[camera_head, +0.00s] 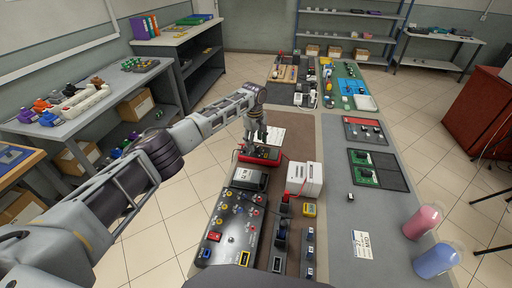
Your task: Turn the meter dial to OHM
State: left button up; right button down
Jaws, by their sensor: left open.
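My left gripper (256,136) comes in from the left and points down, open, over a red-cased device with a dark face (262,154) on the table. This device looks like the meter. The gripper covers part of its far side. The fingertips are at or just above it, and I cannot tell whether they touch. The dial and its markings are too small to read. My right gripper is not in view.
A white box (304,179) stands right of the red device, with a red lead beside it. A dark panel with several coloured knobs (232,230) lies nearer. Pink (422,221) and blue (437,261) containers stand at the right edge. Bare grey tabletop (345,240) lies right of centre.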

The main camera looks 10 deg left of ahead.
aim_at(256, 148)
pick_arm(q)
jog(key=shift+f, duration=1.7)
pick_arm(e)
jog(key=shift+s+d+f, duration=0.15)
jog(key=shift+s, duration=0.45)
pick_arm(q)
jog(key=c, duration=1)
jog(key=shift+c, duration=0.2)
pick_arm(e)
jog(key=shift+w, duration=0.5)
pick_arm(q)
jog(key=shift+r, duration=0.1)
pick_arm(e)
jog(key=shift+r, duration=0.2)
